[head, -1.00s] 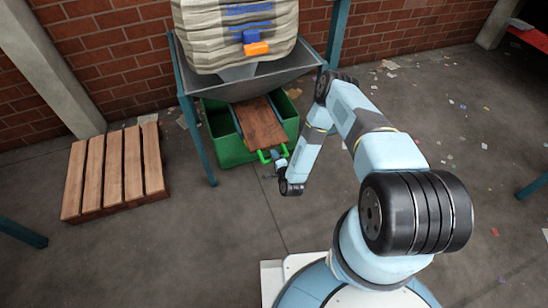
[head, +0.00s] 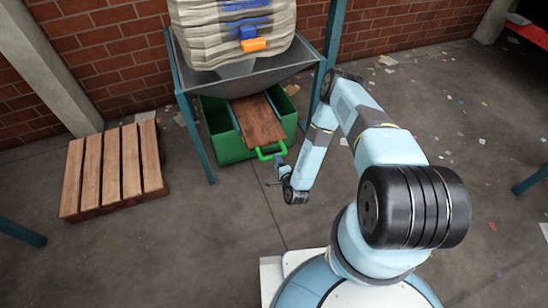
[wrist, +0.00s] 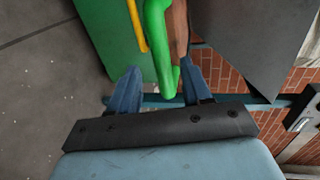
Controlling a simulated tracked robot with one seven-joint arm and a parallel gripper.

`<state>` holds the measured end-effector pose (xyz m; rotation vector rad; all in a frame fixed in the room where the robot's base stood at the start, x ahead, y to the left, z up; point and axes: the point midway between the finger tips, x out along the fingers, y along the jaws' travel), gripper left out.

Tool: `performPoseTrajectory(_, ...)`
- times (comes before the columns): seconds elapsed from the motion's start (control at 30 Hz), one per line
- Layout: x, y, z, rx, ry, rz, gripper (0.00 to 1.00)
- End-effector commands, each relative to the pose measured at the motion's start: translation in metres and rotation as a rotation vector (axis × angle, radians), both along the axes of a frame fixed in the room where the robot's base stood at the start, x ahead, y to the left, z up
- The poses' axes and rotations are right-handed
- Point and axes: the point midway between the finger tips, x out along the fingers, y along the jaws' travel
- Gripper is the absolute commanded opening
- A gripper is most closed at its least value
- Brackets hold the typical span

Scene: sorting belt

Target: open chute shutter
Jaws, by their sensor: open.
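The chute shutter is a brown board (head: 259,120) with a green handle (head: 268,152) at its near end. It slopes out from under the grey hopper (head: 245,82), over the green bin (head: 222,142). My gripper (head: 278,172) is open and empty, just in front of and below the handle in the head view. In the wrist view my two blue fingers (wrist: 160,68) are spread, and the green handle (wrist: 160,40) shows between them. Whether it lies between the jaws in depth or beyond them, I cannot tell. The board's upper end is hidden under the hopper.
A bulk bag with an orange-tipped spout (head: 254,45) sits over the hopper. A teal frame leg (head: 196,138) stands left of the bin. A wooden pallet (head: 112,170) lies on the left. The floor between pallet and my base is clear.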

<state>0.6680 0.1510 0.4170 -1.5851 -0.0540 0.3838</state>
Motion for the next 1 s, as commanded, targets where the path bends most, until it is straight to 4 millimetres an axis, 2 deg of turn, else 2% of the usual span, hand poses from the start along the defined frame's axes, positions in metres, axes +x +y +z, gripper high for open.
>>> performPoseTrajectory(0.03, -0.011, -0.003, 0.001, 0.001, 0.004, 0.000, 0.48)
performPoseTrajectory(0.2, -0.040, -0.012, 0.008, 0.000, 0.004, 0.000, 0.48)
performPoseTrajectory(0.4, -0.061, -0.018, 0.012, -0.001, 0.003, 0.000, 0.48)
performPoseTrajectory(0.6, -0.068, -0.019, 0.014, 0.000, 0.002, 0.001, 0.48)
performPoseTrajectory(1.0, -0.068, -0.019, 0.014, 0.000, 0.001, 0.001, 0.48)
